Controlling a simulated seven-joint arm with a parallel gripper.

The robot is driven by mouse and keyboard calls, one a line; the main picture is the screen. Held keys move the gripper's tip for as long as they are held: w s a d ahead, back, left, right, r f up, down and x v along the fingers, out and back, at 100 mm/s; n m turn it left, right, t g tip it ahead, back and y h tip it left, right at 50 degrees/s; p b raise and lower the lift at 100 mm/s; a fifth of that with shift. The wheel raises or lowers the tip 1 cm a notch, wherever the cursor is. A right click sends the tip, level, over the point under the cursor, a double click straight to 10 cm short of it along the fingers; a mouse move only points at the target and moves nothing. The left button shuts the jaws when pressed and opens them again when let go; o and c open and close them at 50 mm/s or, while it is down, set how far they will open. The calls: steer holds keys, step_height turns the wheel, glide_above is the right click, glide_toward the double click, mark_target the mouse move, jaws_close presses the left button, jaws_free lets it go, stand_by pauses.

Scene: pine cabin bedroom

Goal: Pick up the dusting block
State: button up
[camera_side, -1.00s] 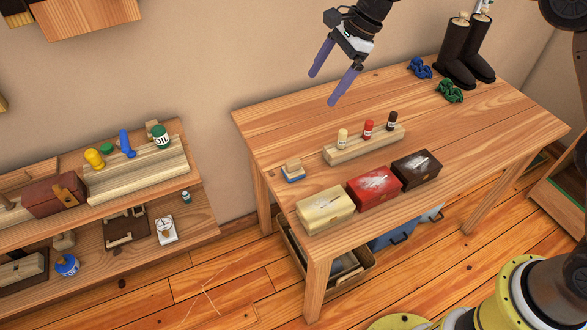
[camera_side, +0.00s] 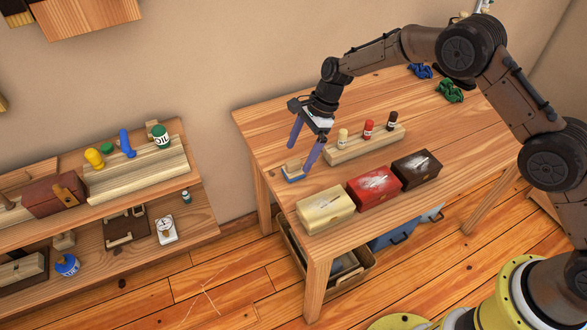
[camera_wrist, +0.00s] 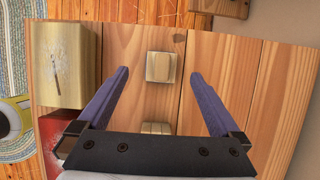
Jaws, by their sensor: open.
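The dusting block (camera_side: 291,168) is a small pale wooden block with a blue underside. It sits on the table near its left end, and one finger partly covers it in the side view. In the wrist view the block (camera_wrist: 162,67) shows its wooden top, centred between the fingertips with a gap on each side. My gripper (camera_side: 300,159) is open and empty, its purple fingers pointing down over the block. The wrist view shows the fingers (camera_wrist: 160,74) spread wide. I cannot tell the exact height of the fingertips above the table.
A wooden rack (camera_side: 345,153) with three small bottles stands right of the block. Cream (camera_side: 325,210), red (camera_side: 374,187) and dark brown (camera_side: 416,170) boxes line the front edge. Blue and green cloths lie at the back right. A loaded shelf (camera_side: 205,215) stands left, apart from the table (camera_side: 262,140).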

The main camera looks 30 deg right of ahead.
mark_target(293, 161)
steer(key=shift+x, duration=2.6)
steer(key=shift+w, duration=0.15)
steer(key=c, duration=1.5)
steer(key=shift+o, duration=0.2)
steer(key=shift+r, duration=0.1)
steer(key=shift+r, duration=0.55)
step_height(293, 161, up, 2)
steer(key=shift+d+r, duration=0.1)
steer(key=shift+r, duration=0.1)
steer(key=s+d+r, duration=0.5)
steer(key=s+r, duration=0.4)
steer(key=s, duration=0.4)
steer(key=shift+d, duration=0.15)
steer(key=shift+r, duration=0.15)
